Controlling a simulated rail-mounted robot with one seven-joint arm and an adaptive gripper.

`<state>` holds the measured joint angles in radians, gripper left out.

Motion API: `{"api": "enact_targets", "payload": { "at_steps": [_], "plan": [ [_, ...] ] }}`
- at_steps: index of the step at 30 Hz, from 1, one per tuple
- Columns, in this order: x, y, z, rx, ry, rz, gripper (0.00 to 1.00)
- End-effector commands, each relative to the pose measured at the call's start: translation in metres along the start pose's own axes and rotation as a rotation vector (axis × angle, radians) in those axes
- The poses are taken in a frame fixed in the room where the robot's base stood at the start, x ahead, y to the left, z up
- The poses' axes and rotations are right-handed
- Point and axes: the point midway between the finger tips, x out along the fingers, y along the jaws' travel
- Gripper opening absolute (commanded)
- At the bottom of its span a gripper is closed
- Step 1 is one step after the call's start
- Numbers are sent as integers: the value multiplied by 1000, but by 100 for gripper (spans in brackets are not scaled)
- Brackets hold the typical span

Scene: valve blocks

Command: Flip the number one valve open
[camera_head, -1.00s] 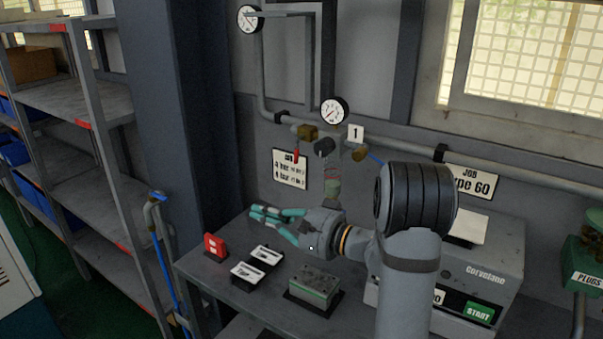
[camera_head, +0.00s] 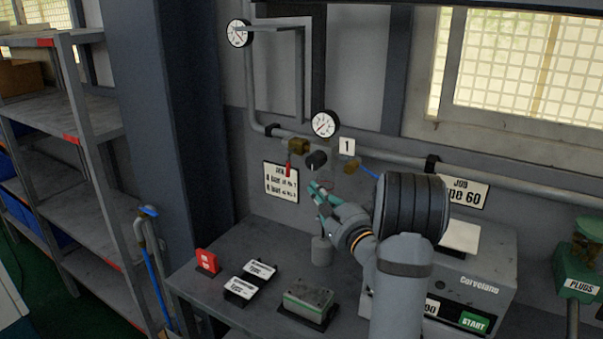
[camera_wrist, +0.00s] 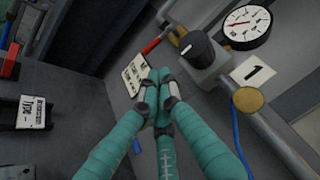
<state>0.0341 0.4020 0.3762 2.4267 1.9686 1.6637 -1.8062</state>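The number one label (camera_head: 347,147) is on the wall pipe beside a brass valve body (camera_head: 298,146). Its red handle (camera_head: 288,169) hangs down from the valve. The red handle also shows in the wrist view (camera_wrist: 153,44), beyond my fingertips and apart from them. My gripper (camera_head: 315,188) has teal fingers and is below the valve and black knob (camera_head: 316,160). In the wrist view my gripper (camera_wrist: 160,75) has its fingertips drawn together, with nothing seen between them.
A pressure gauge (camera_head: 325,123) is above the knob, and a sign (camera_head: 281,183) is on the wall below the handle. The bench holds a red block (camera_head: 206,262), two labelled plates, a green-grey block (camera_head: 309,299) and a grey machine (camera_head: 480,265).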

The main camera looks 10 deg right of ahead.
Motion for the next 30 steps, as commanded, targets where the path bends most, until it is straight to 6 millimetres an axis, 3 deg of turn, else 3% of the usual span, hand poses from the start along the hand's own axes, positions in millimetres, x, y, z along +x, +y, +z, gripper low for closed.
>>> {"api": "enact_targets", "payload": {
  "at_steps": [9,15,30],
  "plan": [
    [56,-5,2,1,-4,1,0],
    [78,-2,3,0,-4,1,0],
    [85,0,2,1,-3,-1,0]
  ]
}}
